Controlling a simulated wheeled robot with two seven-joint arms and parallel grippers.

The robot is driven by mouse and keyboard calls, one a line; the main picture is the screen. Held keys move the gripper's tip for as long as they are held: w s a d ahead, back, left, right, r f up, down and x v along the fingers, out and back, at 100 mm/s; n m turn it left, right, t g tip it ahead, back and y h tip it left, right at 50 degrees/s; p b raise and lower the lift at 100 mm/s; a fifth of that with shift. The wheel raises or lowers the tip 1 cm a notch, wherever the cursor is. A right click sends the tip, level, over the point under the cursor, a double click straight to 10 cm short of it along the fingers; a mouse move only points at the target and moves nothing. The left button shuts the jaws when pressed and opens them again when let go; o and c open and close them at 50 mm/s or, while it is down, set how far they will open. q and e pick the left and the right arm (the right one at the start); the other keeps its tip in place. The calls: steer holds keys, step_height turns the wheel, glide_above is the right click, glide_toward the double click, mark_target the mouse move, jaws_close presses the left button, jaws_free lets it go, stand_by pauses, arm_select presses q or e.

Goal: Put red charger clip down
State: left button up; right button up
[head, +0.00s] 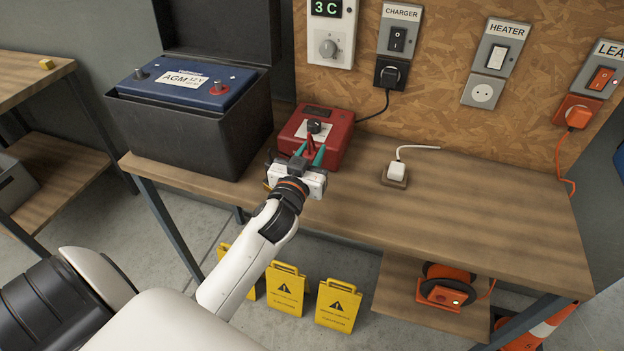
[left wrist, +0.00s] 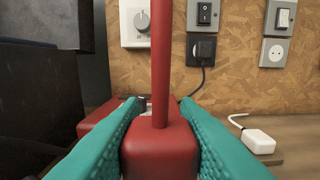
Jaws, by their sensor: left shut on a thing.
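My left gripper (head: 309,153) is shut on the red charger clip (head: 310,145), with its teal fingers on either side. In the left wrist view the clip (left wrist: 158,150) shows as a red block between the fingers, with a thin red rod rising from it. The gripper is in front of the red charger (head: 340,133) at the bench's left part. The charger is partly hidden behind the clip in the left wrist view (left wrist: 96,120). I cannot tell whether the clip touches anything besides my fingers. My right gripper is not in view.
A blue AGM 12V battery (head: 190,84) sits in a black open box (head: 185,140) left of the charger. A white plug (head: 397,171) is on the bench (head: 470,215), whose right part is clear. Switches and sockets line the wall. Yellow signs (head: 339,305) stand below.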

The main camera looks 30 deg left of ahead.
arm_select(q)
steer(key=shift+f, duration=0.95)
step_height(320, 180, down, 2)
steer(key=shift+d+f+b, duration=0.1)
steer(key=shift+f+b, duration=0.15)
steer(key=shift+b, duration=0.1)
steer(key=shift+f, duration=0.4)
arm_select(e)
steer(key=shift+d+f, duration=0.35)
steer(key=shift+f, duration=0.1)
arm_select(q)
steer(key=shift+f, duration=0.1)
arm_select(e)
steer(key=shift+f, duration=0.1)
arm_select(q)
steer(key=o, duration=0.6)
steer(key=shift+f, duration=0.1)
steer(key=o, duration=0.4)
steer(key=shift+o, duration=0.2)
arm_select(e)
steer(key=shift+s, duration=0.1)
